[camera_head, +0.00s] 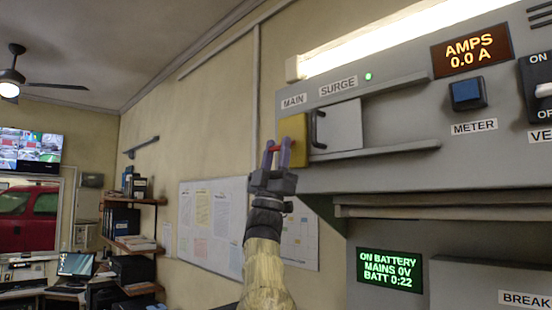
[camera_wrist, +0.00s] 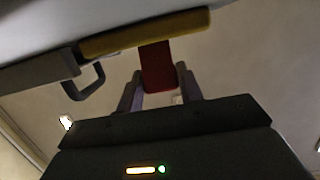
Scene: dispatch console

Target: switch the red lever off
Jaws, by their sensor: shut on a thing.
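The red lever (camera_wrist: 156,66) sticks out from a yellow plate (camera_head: 293,139) on the console's left part, under the MAIN label (camera_head: 293,101). My gripper (camera_head: 276,152) is at the lever, with its two fingers on either side of it. In the wrist view the fingers (camera_wrist: 160,92) close around the lever's outer end, and the yellow plate (camera_wrist: 142,34) lies behind. In the head view only a little red (camera_head: 275,147) shows between the fingers. The lever's exact position, on or off, cannot be told.
A light sliding cover (camera_head: 340,126) with a dark handle (camera_head: 319,128) sits right beside the yellow plate, between two rails. A blue METER button (camera_head: 467,93) and an AMPS display (camera_head: 470,50) reading 0.0 A are further right. A green screen (camera_head: 390,270) reads ON BATTERY, MAINS 0V.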

